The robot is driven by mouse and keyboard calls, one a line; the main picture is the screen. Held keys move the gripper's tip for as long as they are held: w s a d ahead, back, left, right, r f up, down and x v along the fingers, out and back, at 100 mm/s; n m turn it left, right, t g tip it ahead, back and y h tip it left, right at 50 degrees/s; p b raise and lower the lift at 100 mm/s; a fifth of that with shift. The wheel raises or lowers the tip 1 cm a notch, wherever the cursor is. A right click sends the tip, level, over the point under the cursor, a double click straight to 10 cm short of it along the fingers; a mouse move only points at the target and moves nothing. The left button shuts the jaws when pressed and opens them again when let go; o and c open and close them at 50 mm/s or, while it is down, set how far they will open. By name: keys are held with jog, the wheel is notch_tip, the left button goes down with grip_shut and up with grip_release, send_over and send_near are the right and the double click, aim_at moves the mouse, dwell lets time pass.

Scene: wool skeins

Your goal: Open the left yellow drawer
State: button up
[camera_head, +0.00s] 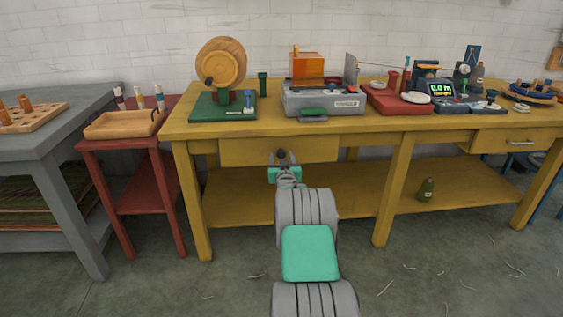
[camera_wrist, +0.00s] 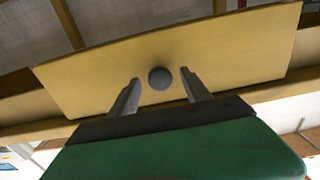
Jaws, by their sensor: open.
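The left yellow drawer (camera_head: 240,151) sits under the left part of the yellow workbench (camera_head: 225,130) in the head view. Its front looks flush with the bench, so it appears shut. In the wrist view the yellow drawer front (camera_wrist: 225,55) fills the upper part, with a round dark grey knob (camera_wrist: 160,78) at its middle. My gripper (camera_head: 281,160) is in front of the drawer in the head view and covers part of it. In the wrist view my gripper (camera_wrist: 160,92) is open, with one finger on each side of the knob. I cannot tell whether either finger touches it.
A right drawer (camera_head: 490,141) with a bar handle is in the same workbench. A wooden wheel (camera_head: 221,63), a grey machine (camera_head: 322,100) and a red base (camera_head: 395,101) stand on top. A red side table (camera_head: 150,142) is on the left.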

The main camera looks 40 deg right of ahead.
jog(key=shift+c, duration=0.3)
grip_shut()
dwell(0.4)
dwell(0.7)
